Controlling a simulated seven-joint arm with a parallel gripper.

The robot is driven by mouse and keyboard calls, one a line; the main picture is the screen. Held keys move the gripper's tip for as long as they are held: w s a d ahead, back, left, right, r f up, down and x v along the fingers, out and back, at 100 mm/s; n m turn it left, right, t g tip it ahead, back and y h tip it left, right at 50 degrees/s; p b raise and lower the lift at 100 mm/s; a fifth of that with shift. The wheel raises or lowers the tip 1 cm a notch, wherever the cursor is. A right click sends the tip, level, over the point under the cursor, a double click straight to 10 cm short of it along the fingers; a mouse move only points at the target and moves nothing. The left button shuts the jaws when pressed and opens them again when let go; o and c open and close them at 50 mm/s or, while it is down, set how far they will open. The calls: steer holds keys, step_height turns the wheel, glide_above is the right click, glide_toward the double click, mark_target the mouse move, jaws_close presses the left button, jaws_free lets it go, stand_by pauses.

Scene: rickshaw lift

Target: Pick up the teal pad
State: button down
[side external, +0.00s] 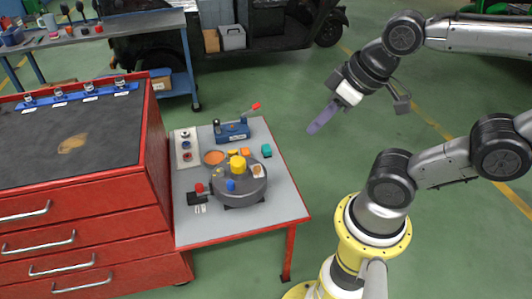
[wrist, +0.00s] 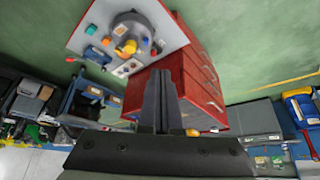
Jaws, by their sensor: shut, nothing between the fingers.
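The teal pad (side external: 267,151) is a small block lying on the grey top of the small red table, near its right edge, beside an orange block. A small teal item, probably the same pad, shows in the wrist view (wrist: 92,30) near the table's edge. My gripper (side external: 314,127) is in the air to the right of the table, clear of it and apart from the pad. Its fingers (wrist: 158,76) are together with nothing between them.
The small table (side external: 200,238) holds a dark round turntable (side external: 240,199) with a yellow knob, a blue clamp-like tool (side external: 232,131) and an orange disc (side external: 214,157). A red drawer cabinet (side external: 90,240) adjoins on the left.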

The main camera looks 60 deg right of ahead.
steer(key=shift+c, duration=1.8)
jaws_free()
